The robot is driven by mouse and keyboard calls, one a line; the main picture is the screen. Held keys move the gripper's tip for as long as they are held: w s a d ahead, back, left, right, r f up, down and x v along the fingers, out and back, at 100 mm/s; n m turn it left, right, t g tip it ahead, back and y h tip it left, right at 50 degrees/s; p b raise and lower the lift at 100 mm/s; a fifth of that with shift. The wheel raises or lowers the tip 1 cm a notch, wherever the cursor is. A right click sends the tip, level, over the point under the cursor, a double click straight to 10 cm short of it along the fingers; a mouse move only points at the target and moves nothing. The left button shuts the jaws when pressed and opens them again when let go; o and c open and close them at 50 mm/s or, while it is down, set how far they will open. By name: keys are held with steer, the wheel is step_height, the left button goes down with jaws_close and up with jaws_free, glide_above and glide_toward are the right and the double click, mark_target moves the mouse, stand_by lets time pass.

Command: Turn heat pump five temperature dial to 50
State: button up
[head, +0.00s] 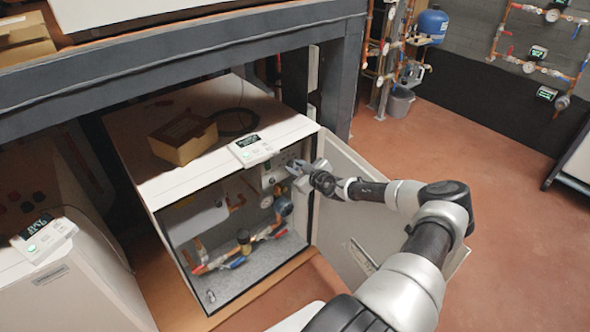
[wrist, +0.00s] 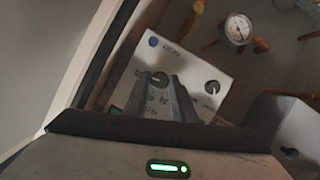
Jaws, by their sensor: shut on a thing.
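The open white heat pump cabinet (head: 215,235) stands under the grey shelf. Inside, near its upper right edge, is a small white control panel (wrist: 190,68) with two dark round dials. My gripper (head: 296,172) reaches in past the open door. In the wrist view my gripper (wrist: 160,80) has its fingertips at the left dial (wrist: 157,77), shut on it. The fingers partly hide this dial and its printed numbers, so its setting cannot be read. The right dial (wrist: 212,87) is apart from the fingers.
The cabinet door (head: 350,210) stands open to the right, beside my arm. Pipes and valves (head: 243,243) fill the cabinet's lower part. A pressure gauge (wrist: 238,29) sits beyond the panel. A cardboard box (head: 183,138) and a white display unit (head: 252,150) are on the cabinet's top.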

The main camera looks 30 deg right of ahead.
stand_by(0.4)
steer(key=o, duration=1.1)
steer(key=shift+c, duration=0.2)
steer(key=p+v, duration=0.4)
steer(key=v, duration=1.3)
steer(key=shift+s, duration=0.2)
